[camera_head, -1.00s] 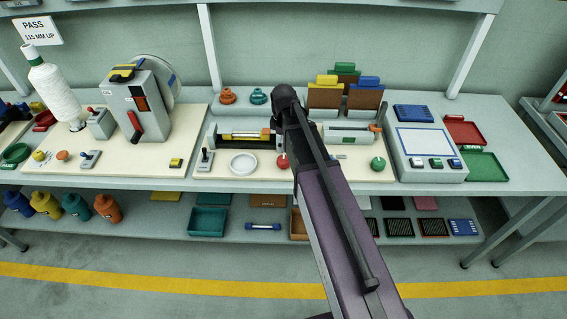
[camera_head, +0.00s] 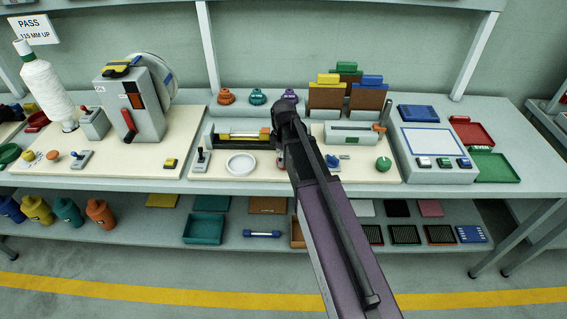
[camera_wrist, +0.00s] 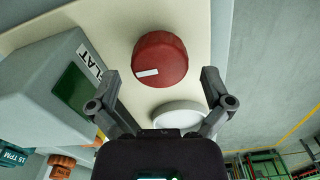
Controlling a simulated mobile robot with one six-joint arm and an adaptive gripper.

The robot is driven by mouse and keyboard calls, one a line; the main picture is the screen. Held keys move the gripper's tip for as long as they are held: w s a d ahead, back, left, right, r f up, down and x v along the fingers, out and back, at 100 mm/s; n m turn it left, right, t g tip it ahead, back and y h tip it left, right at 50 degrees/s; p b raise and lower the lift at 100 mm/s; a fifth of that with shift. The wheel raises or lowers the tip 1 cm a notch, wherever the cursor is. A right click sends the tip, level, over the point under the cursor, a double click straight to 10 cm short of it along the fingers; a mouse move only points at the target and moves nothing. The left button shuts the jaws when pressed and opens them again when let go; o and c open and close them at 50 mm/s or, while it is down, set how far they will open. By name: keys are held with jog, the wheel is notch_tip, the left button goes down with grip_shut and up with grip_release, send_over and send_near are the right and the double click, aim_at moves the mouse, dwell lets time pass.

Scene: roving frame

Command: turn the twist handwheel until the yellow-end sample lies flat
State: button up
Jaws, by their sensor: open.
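In the wrist view a round red handwheel (camera_wrist: 160,60) with a white mark on its face lies just beyond my gripper (camera_wrist: 160,88). My fingers are spread wide, apart from it, with nothing between them. In the head view my arm hides most of that handwheel and the gripper itself. The sample (camera_head: 244,135), with a yellow left end and an orange piece at its right, sits in a dark holder on the cream board. Its exact twist is too small to tell. In the wrist view a grey block with a dark green panel (camera_wrist: 74,88) and the word FLAT stands left of the handwheel.
A white dish (camera_head: 241,164) and a small lever (camera_head: 202,160) stand left of my arm. A green knob (camera_head: 383,164) and a grey roller (camera_head: 350,134) are to its right. The bench's front edge is close below the board.

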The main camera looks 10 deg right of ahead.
jog(key=shift+f, duration=0.45)
jog(key=c, duration=1)
